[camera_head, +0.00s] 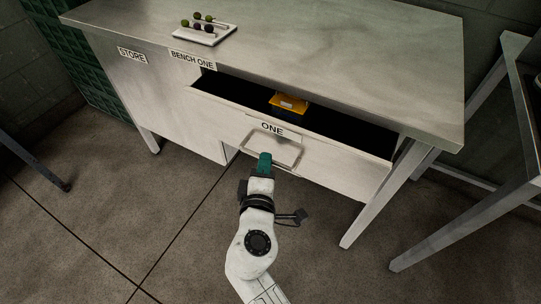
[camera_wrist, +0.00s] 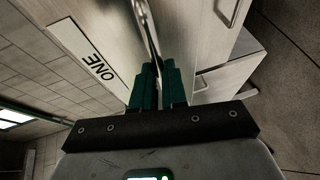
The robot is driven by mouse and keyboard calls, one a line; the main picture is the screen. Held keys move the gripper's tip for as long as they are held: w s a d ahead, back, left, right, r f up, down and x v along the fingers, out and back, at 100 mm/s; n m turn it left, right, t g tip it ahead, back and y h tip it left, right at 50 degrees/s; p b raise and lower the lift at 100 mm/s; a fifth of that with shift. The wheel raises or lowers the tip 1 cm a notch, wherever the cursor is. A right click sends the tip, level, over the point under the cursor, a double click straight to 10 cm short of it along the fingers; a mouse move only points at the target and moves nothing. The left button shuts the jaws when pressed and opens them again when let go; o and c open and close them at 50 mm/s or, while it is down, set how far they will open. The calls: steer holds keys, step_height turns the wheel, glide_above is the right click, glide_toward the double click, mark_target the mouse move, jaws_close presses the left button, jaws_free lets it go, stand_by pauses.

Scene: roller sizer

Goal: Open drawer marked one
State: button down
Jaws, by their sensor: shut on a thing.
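The drawer marked ONE (camera_head: 340,152) is in the bench in the head view, and it stands partly open. Its label also shows in the wrist view (camera_wrist: 98,66). A metal bar handle (camera_head: 285,160) is on its front, below the label. My gripper (camera_head: 265,158) is at the left part of this handle. In the wrist view my gripper's green fingers (camera_wrist: 158,84) are shut on the handle (camera_wrist: 147,28). A yellow-topped box (camera_head: 289,102) lies inside the drawer, its lower part hidden by the drawer front.
The bench top (camera_head: 340,50) carries a white tray (camera_head: 205,40) with several small dark and green balls. A cupboard front marked STORE (camera_head: 150,95) is left of the drawer. Bench legs (camera_head: 372,205) and another table's frame (camera_head: 460,225) stand at right. The floor in front is clear.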

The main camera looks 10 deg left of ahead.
steer(key=s+a, duration=0.3)
steer(key=s, duration=0.6)
steer(key=s+a, duration=0.3)
steer(key=s, duration=0.6)
steer(key=shift+a, duration=0.2)
steer(key=shift+w+f, duration=0.1)
steer(key=c, duration=1.2)
jaws_free()
steer(key=shift+o, duration=0.2)
steer(key=s+r+p, duration=0.1)
steer(key=s+r, duration=0.1)
steer(key=s, duration=0.8)
steer(key=shift+s+d+p, duration=0.3)
